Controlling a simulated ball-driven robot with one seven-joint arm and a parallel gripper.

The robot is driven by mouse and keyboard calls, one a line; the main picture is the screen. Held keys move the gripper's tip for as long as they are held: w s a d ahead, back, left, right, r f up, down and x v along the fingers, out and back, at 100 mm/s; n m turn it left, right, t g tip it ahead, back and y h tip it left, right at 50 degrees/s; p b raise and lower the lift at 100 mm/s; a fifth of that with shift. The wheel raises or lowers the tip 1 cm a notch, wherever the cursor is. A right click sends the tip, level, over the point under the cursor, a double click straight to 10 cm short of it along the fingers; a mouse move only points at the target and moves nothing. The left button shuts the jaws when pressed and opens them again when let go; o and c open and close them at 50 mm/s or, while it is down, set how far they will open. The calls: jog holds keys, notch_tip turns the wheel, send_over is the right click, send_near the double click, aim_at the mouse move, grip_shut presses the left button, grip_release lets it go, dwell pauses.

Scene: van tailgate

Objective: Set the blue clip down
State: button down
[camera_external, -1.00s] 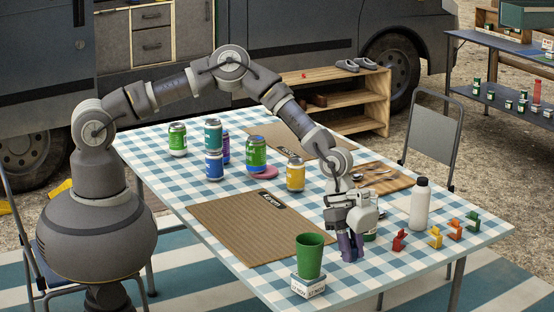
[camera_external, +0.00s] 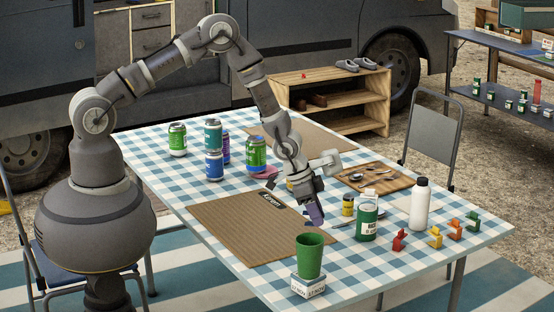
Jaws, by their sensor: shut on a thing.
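The ribbed mat (camera_external: 240,232) lies left of my gripper. A green cup (camera_external: 309,256) stands on a white block in front. Several cans stand at the back left.

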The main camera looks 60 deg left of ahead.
jog(key=a+n+y, duration=0.1)
jog(key=a+n, duration=0.1)
jog(key=a, duration=0.4)
jog(key=a+r+n+y, duration=0.1)
jog(key=a+n, duration=0.2)
jog(key=a, duration=0.3)
jog(key=s+a+n+t, duration=0.1)
jog(key=a+n, duration=0.1)
jog(key=a, duration=0.4)
jog(key=shift+r+n+y+p, duration=0.15)
jog(key=shift+n+y+p, duration=0.15)
jog(key=shift+y+p, duration=0.1)
jog(key=b, duration=0.3)
send_over(329, 199)
jog(key=s, duration=0.2)
jog(key=shift+x, duration=0.8)
notch_tip(329, 199, down, 4)
jog(key=shift+s+r+b, duration=0.1)
jog(key=shift+s+b, duration=0.05)
jog(key=shift+b, duration=0.85)
jog(key=shift+r, duration=0.15)
jog(key=c, duration=1.3)
grip_release()
jog(key=shift+c, duration=0.2)
jog(key=o, duration=0.4)
jog(key=shift+o, duration=0.2)
